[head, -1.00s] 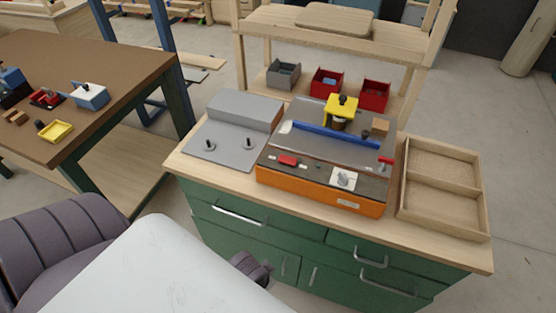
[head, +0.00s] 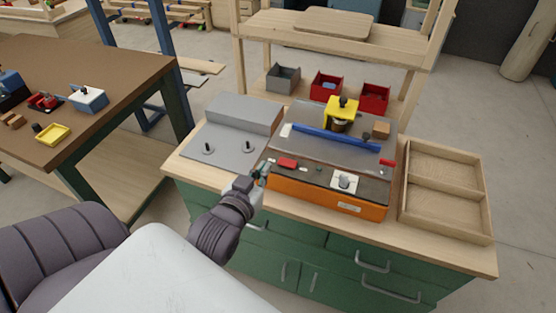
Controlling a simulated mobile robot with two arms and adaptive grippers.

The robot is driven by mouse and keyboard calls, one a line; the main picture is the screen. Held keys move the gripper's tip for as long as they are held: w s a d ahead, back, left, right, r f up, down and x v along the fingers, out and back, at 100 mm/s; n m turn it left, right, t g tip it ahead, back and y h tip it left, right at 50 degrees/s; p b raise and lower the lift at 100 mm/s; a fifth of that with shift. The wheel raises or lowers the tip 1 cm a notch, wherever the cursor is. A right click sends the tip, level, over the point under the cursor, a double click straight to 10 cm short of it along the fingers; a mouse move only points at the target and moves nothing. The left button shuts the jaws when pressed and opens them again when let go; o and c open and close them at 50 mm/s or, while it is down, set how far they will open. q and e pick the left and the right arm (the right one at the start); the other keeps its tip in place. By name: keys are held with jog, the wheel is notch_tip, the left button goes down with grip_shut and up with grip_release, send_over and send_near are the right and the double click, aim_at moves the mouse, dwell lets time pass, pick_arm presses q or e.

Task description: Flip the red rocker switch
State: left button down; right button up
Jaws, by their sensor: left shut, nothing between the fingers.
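The red rocker switch (head: 287,163) sits at the left of the dark front panel of the orange machine (head: 322,196). My left gripper (head: 264,166) is shut and empty at the machine's front left corner, just left of the switch. Whether its fingertips touch the machine I cannot tell. A white knob or dial (head: 345,181) and a small green button (head: 318,169) lie to the right of the switch on the same panel. My right gripper is not in view.
A grey box with a plate and two black-topped posts (head: 222,147) stands left of the machine. A wooden divided tray (head: 448,190) lies to the right. A blue bar (head: 335,140) and yellow block (head: 341,111) are behind the panel. Green drawers (head: 330,250) are below.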

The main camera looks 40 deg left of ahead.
pick_arm(q)
jog(key=p, duration=0.2)
send_over(278, 168)
jog(key=shift+s+d+f, duration=0.1)
jog(key=shift+s+f, duration=0.1)
jog(key=shift+f, duration=0.35)
jog(key=shift+s+f, duration=0.15)
jog(key=shift+f, duration=0.35)
jog(key=f, duration=0.3)
jog(key=shift+w+f, duration=0.2)
jog(key=shift+w, duration=0.15)
jog(key=shift+f, duration=0.55)
